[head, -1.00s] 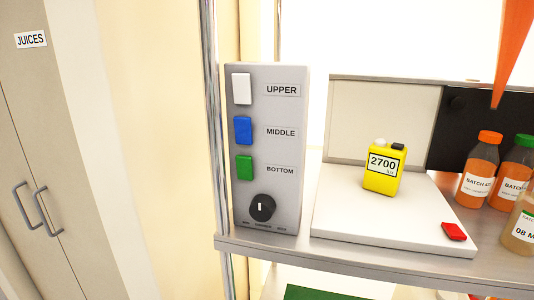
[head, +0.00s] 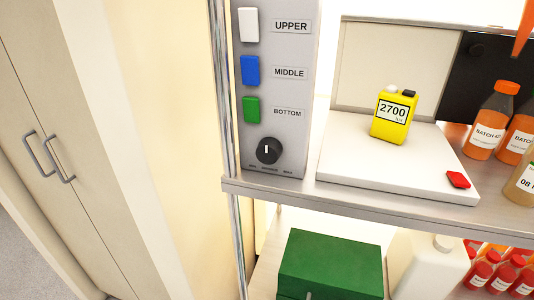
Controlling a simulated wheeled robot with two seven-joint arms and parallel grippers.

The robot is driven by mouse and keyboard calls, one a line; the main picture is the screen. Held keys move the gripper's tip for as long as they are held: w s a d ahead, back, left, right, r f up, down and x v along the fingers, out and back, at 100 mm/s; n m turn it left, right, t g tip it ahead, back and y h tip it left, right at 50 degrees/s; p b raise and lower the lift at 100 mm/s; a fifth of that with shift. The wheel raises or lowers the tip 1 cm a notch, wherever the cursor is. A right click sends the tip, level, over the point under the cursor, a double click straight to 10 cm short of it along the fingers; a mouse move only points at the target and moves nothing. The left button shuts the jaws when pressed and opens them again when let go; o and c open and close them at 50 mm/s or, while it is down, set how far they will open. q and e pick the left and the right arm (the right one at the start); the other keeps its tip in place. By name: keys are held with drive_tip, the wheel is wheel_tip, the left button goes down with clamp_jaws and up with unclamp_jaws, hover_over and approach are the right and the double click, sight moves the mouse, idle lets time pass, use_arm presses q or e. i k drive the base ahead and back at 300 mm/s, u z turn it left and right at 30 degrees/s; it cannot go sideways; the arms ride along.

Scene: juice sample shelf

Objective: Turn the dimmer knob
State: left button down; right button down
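The dimmer knob (head: 269,151) is a round black knob with a white pointer mark, low on the grey control panel (head: 291,92). The mark points about straight up. Small print below it reads MIN, DIMMER, MAX, though it is hard to read. Above the knob are a white UPPER switch (head: 248,24), a blue MIDDLE switch (head: 250,70) and a green BOTTOM switch (head: 251,109). A yellow meter (head: 394,116) reading 2700 stands on the white board to the right. Neither of my grippers is in view, and nothing touches the knob.
The panel stands at the left end of a metal shelf (head: 350,195), beside a chrome post (head: 226,120). Juice bottles (head: 490,120) and a red piece (head: 458,180) are at the right. Below are a green box (head: 330,265) and a pale jug (head: 425,265). A cabinet stands at left.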

sight(269, 151)
drive_tip(key=u, duration=1.15)
drive_tip(key=k, duration=0.95)
drive_tip(key=z, duration=1.45)
drive_tip(key=i, duration=0.5)
drive_tip(key=z, duration=0.05)
